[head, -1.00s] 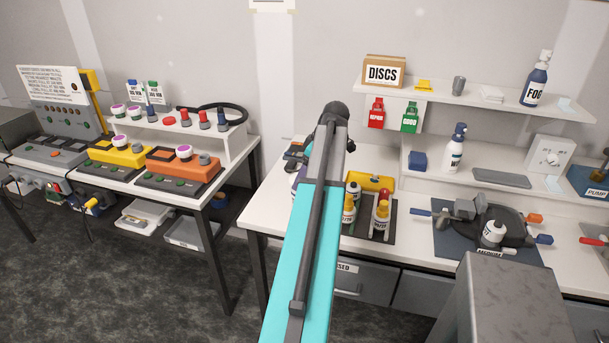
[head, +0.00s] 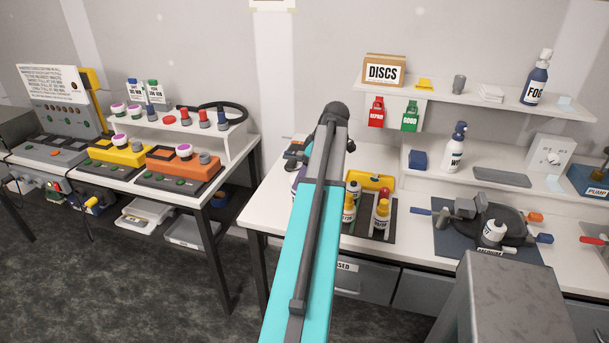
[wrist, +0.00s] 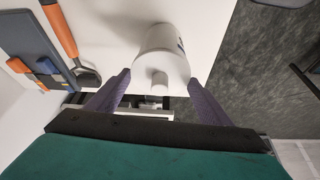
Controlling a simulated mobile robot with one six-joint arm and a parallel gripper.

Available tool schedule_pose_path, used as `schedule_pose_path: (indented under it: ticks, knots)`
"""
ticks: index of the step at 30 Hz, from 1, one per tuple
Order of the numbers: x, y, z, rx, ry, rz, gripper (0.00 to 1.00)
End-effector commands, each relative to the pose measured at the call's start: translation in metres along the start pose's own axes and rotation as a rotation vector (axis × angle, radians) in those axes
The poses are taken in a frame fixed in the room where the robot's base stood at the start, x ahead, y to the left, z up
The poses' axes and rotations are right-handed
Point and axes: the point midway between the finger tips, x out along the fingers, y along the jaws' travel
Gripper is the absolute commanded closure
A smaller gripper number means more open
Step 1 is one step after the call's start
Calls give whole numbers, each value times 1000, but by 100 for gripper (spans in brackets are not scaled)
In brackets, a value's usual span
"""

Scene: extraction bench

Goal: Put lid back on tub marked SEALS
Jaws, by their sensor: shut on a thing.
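In the wrist view my gripper (wrist: 159,77) has its two purple fingers on either side of a white round lid (wrist: 172,68) with a small knob that faces the camera. The fingers are shut on the lid. A white tub (wrist: 158,38) shows beyond the lid, in line with it, with a bit of dark marking at its edge. Its wording cannot be read. I cannot tell whether the lid touches or sits fully on the tub.
A blue-grey mat (wrist: 30,45) with an orange-handled tool (wrist: 62,35) lies left in the wrist view. In the head view, bottles stand on a dark tray (head: 376,228) right of my arm. A black pan (head: 512,222) is farther right. The bench's front left (head: 262,212) is clear.

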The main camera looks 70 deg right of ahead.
Motion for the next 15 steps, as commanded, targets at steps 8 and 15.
schedule_pose_path:
  ticks: [8, 15]
  knots:
    - [0, 0, 0, 0, 0, 0, 18]
    - [0, 0, 0, 0, 0, 0, 5]
